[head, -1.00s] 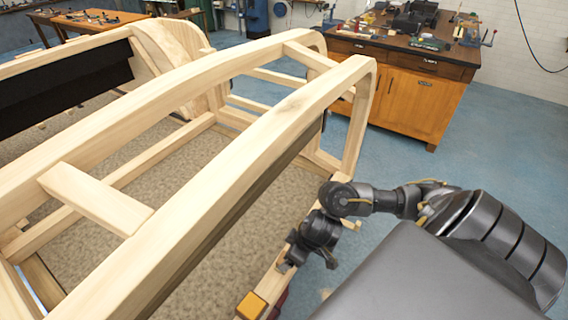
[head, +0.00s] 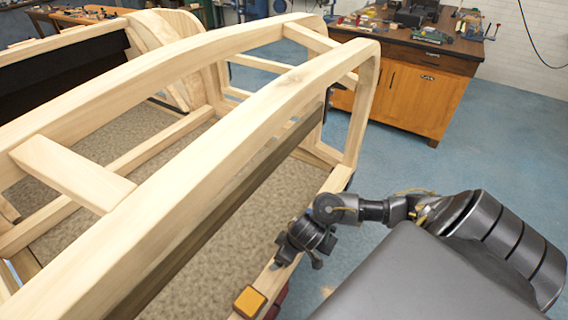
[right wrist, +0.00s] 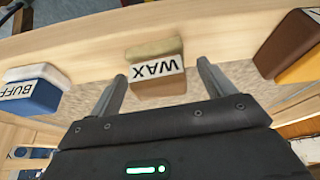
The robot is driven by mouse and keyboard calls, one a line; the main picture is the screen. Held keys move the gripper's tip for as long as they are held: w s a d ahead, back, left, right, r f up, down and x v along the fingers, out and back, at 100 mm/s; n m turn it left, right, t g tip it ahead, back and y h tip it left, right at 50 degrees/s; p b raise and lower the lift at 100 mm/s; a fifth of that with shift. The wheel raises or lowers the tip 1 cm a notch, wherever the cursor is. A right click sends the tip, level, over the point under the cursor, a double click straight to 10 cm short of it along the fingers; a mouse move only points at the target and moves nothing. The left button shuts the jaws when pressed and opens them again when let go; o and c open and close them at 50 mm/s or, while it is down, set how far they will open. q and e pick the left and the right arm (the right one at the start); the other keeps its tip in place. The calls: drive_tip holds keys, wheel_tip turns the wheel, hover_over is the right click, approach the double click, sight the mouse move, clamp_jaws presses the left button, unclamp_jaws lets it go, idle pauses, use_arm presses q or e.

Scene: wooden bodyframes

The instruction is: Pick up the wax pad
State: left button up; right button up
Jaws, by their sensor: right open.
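The wax pad (right wrist: 157,85) is a small block with a pale fuzzy top layer, a white label reading WAX and a brown lower part. In the right wrist view it sits against a pale wooden rail (right wrist: 215,30), between and just beyond my fingertips. My right gripper (right wrist: 160,73) is open, with one finger on each side of the pad and nothing held. In the head view my right gripper (head: 284,262) is over the lower rail of the wooden bodyframe, and the wax pad cannot be made out there. My left gripper is out of view.
A blue pad labelled BUFF (right wrist: 32,92) sits to the left in the right wrist view; a brown and orange block (right wrist: 290,48) is to the right. An orange-topped block (head: 249,302) lies on the rail. Long bodyframe beams (head: 240,125) rise beside my arm. A workbench (head: 405,95) stands behind.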

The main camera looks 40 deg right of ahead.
drive_tip(key=shift+w+f, duration=0.1)
drive_tip(key=shift+f, duration=0.15)
drive_tip(key=c, duration=1.1)
drive_tip(key=shift+r, duration=0.1)
drive_tip(key=shift+r+p, duration=0.35)
drive_tip(key=shift+r, duration=0.2)
wheel_tip(320, 180, up, 3)
drive_tip(key=shift+a+f+p, duration=0.1)
drive_tip(key=shift+p, duration=0.65)
drive_tip(key=shift+s+a+r+p, duration=1.5)
drive_tip(key=shift+s+a+p, duration=0.05)
drive_tip(key=shift+a, duration=0.15)
drive_tip(key=shift+s+a+r+p, duration=1.5)
drive_tip(key=shift+s+a+p, duration=0.1)
drive_tip(key=shift+a, duration=0.15)
drive_tip(key=shift+s+a+r+p, duration=1.5)
drive_tip(key=shift+s+a+p, duration=0.05)
drive_tip(key=shift+a, duration=0.15)
